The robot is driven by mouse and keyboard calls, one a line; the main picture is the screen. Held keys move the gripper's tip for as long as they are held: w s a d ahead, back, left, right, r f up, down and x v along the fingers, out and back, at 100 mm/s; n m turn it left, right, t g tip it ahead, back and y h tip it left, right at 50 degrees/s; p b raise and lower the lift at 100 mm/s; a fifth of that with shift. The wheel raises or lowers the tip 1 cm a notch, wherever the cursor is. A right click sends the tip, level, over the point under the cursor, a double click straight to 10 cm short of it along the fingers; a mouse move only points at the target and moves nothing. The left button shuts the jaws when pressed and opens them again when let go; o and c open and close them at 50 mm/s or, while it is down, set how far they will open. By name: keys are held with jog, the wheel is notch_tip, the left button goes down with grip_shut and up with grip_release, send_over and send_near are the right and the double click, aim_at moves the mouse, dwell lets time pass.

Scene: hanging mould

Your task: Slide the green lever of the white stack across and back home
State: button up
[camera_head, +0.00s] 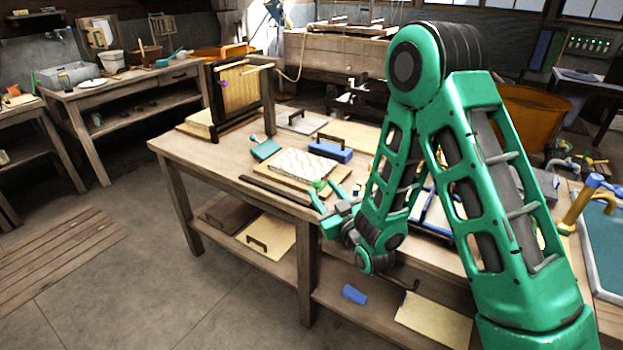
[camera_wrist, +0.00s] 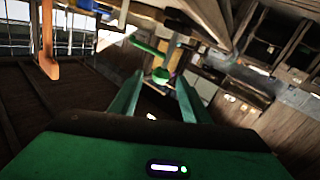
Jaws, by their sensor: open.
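The white stack (camera_head: 300,163) lies on a wooden board on the workbench, with a wavy white top. A small green knob (camera_head: 319,184) shows at its front right corner. I take it as the lever's end; the rest is hard to make out. My gripper (camera_head: 325,199) is just in front of this corner, its fingers apart and pointing towards the knob. In the wrist view my gripper (camera_wrist: 160,88) has its two green fingers spread. A green rounded piece (camera_wrist: 161,75) shows between and beyond the tips. I cannot tell whether anything touches it.
A blue block (camera_head: 331,150) with a handle stands behind the stack. A teal scraper (camera_head: 265,149) lies to its left, and a dark bar (camera_head: 275,190) lies along the front edge. An upright wooden frame (camera_head: 240,95) stands at the bench's left end.

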aim_at(323, 187)
jog(key=x, duration=0.8)
jog(key=shift+w, duration=0.15)
jog(key=shift+c, duration=0.4)
grip_shut()
